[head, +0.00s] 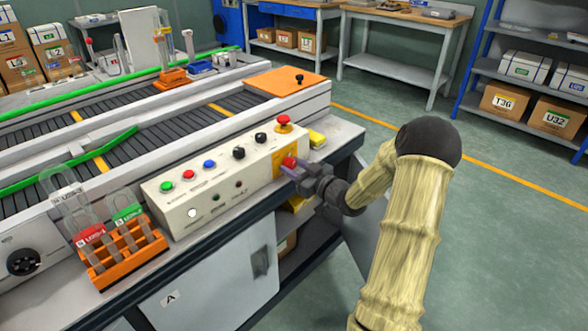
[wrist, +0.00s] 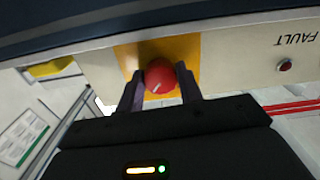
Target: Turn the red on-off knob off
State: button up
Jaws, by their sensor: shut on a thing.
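The red on-off knob (wrist: 160,77) sits on a yellow plate (wrist: 190,50) at the right end of the control panel's front face. It is round, with a short white mark that runs at a slant in the wrist view. My gripper (wrist: 161,85) is shut on the knob, with one dark finger on each side of it. In the head view the knob (head: 289,162) shows just past the fingertips of my gripper (head: 289,169), which comes in from the right. The knob's lower part is partly hidden by the fingers there.
The cream control panel (head: 215,205) carries several coloured buttons, black knobs and a red mushroom button (head: 283,122) above the yellow plate. An orange rack (head: 125,255) with tagged pieces stands left of it. A conveyor (head: 150,140) runs behind. The floor at right is clear.

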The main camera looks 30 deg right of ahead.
jog(key=n+b, duration=0.2)
jog(key=n, duration=0.1)
jog(key=n+b, duration=0.1)
jog(key=b, duration=0.1)
jog(key=shift+f+n, duration=0.25)
jog(key=shift+n, duration=0.05)
jog(key=n+b, duration=0.4)
jog(key=shift+b, duration=0.35)
jog(key=n+b, duration=0.5)
jog(key=b, duration=0.1)
jog(key=shift+n, duration=0.4)
jog(key=n+b, duration=0.2)
jog(key=b, duration=0.1)
jog(key=shift+r+n+b, duration=0.2)
jog(key=shift+n+b, duration=0.1)
jog(key=shift+n, duration=0.1)
jog(key=shift+r, duration=0.1)
jog(key=o, duration=1)
jog(key=shift+d, duration=0.1)
jog(key=shift+s, duration=0.1)
jog(key=p+v, duration=0.4)
jog(key=v, duration=1.3)
